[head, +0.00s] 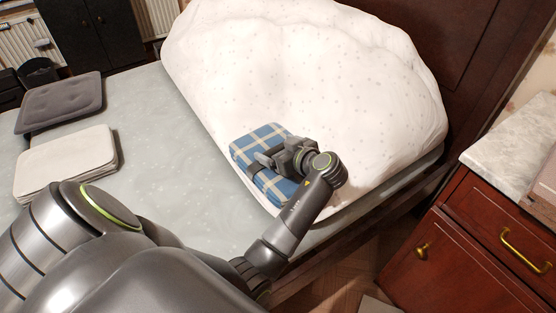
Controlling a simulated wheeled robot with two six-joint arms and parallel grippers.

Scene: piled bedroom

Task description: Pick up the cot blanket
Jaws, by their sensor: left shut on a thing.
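The cot blanket (248,151) looks like a folded blue cloth with a white and yellow plaid pattern. It is at the middle of the head view, against the near side of the big white dotted duvet (300,75) on the bed. My left gripper (263,165) is shut on the cot blanket, with its fingers across the top near the right part. The gripper and wrist hide part of the blanket. I cannot tell whether the blanket is resting on the bed or lifted. My right gripper is not in view.
A grey cushion (60,102) and a folded white cloth (66,163) lie on the left of the pale mattress (150,125). A dark headboard (480,60) stands behind the duvet. A red-brown nightstand (450,250) with a marble top is at the right.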

